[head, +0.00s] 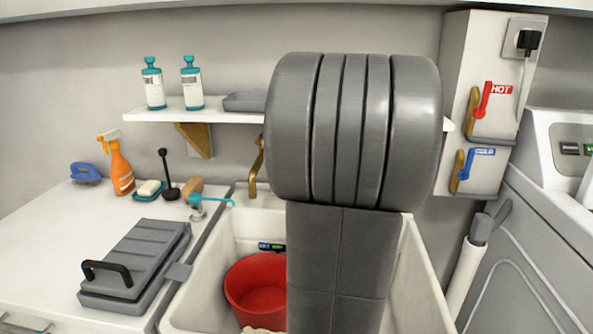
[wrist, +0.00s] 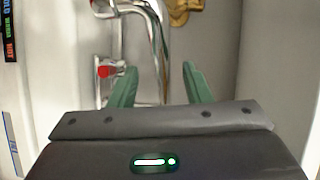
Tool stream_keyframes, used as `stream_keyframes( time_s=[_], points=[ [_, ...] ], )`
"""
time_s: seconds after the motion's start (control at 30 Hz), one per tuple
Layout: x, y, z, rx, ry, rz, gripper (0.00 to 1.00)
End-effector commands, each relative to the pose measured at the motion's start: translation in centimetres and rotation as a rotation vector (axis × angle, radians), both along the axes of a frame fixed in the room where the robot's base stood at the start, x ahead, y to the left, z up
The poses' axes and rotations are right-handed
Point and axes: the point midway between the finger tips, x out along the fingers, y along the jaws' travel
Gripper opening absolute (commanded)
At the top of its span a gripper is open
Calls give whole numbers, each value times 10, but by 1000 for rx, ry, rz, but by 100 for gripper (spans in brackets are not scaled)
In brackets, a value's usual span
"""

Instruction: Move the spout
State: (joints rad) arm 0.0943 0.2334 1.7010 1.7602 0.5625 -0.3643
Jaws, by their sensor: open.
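The spout (wrist: 157,38) is a curved chrome pipe in the wrist view, running down from the top edge towards the space between my fingers. My gripper (wrist: 160,83) is open, with one green finger on each side of the spout's lower part. I cannot tell whether either finger touches it. A chrome tap handle with a red cap (wrist: 105,71) sits just left of the left finger. In the head view my arm hides the gripper and the spout.
The white sink (head: 420,290) holds a red bucket (head: 255,290). Left of it, the counter carries a grey lidded case (head: 140,260), an orange spray bottle (head: 121,168) and a soap dish (head: 149,190). A shelf (head: 170,114) with bottles spans the wall.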

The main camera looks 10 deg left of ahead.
Motion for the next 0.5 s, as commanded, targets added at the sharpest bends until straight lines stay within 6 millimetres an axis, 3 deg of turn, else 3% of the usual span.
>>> stream_keyframes(
  time_s=[0.23,0.5],
  points=[
    [-44,-23,12,-1,-2,-4,44],
    [-67,-34,17,0,-1,0,44]
  ],
)
